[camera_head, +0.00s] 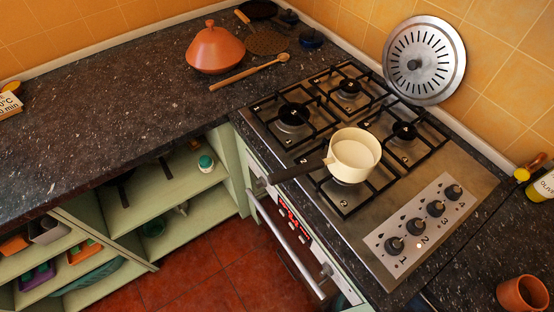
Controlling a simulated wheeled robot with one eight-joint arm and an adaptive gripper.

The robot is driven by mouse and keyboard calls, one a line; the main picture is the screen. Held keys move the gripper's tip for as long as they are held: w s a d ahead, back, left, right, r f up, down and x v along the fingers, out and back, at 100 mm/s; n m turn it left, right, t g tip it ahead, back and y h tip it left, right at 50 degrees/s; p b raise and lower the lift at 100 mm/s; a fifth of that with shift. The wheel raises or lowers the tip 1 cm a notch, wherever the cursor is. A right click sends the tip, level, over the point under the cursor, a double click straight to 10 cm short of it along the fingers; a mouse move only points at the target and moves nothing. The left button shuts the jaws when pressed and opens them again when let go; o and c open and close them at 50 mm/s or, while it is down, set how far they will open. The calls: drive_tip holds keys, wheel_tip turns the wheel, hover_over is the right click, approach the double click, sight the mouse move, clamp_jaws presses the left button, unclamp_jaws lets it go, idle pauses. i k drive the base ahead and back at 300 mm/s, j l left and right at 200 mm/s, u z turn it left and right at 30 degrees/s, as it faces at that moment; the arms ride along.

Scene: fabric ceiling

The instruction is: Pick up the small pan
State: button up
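The small pan (352,158) is cream-coloured, round and open at the top. It stands upright on the front burner of the gas hob (392,232), towards the control knobs. Its dark handle (297,171) points left and reaches over the hob's front edge. The pan looks empty inside. My gripper is not in the view, and nothing is seen touching the pan.
A steel perforated lid (424,60) leans on the tiled wall behind the hob. A terracotta tagine (215,48) and a wooden spoon (249,73) lie on the dark counter (110,110). An orange cup (522,294) stands at bottom right. The oven handle (290,249) juts out below.

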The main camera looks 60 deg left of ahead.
sight(354, 154)
drive_tip(key=u, duration=1.85)
drive_tip(key=z, duration=1.65)
drive_tip(key=u, duration=1.2)
drive_tip(key=j, duration=0.5)
drive_tip(key=k+u, duration=0.05)
